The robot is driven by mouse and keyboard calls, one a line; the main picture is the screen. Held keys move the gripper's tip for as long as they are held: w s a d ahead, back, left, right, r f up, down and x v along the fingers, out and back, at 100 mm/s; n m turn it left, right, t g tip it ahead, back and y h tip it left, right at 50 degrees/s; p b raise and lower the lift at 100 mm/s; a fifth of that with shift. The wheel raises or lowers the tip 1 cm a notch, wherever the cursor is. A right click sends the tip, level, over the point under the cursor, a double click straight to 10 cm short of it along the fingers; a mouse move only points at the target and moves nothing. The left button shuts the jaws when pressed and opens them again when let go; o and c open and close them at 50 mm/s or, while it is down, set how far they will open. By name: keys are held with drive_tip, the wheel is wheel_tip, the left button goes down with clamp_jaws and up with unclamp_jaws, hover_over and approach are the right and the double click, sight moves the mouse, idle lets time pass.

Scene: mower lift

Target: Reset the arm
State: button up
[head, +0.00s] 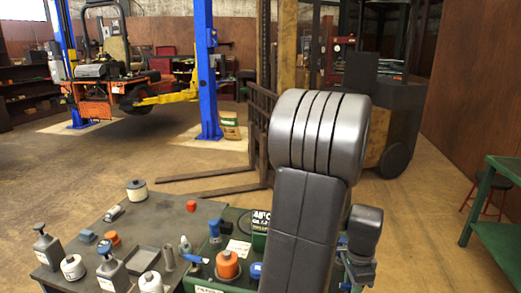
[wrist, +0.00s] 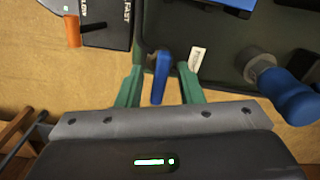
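My arm fills the front right of the head view, its grey links rising from the bottom edge and bending at a large ribbed joint. My gripper (wrist: 160,68) shows in the wrist view with two green fingers spread apart. A blue lever-like piece (wrist: 159,78) appears between the fingers, with a visible gap on each side. I cannot tell its depth relative to the fingertips. In the head view the gripper is largely hidden at the lower right.
A forklift (head: 375,105) stands behind my arm. A green table (head: 497,240) is at right. An orange mower (head: 98,98) hangs on a blue lift (head: 205,70). Open floor lies left of centre.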

drive_tip(key=n, duration=0.3)
drive_tip(key=shift+n, duration=0.4)
wheel_tip(320, 180, up, 14)
drive_tip(key=s+a+n, duration=0.1)
drive_tip(key=shift+s+f+p, duration=0.15)
drive_tip(key=shift+s+p, duration=0.2)
drive_tip(key=shift+s, duration=0.05)
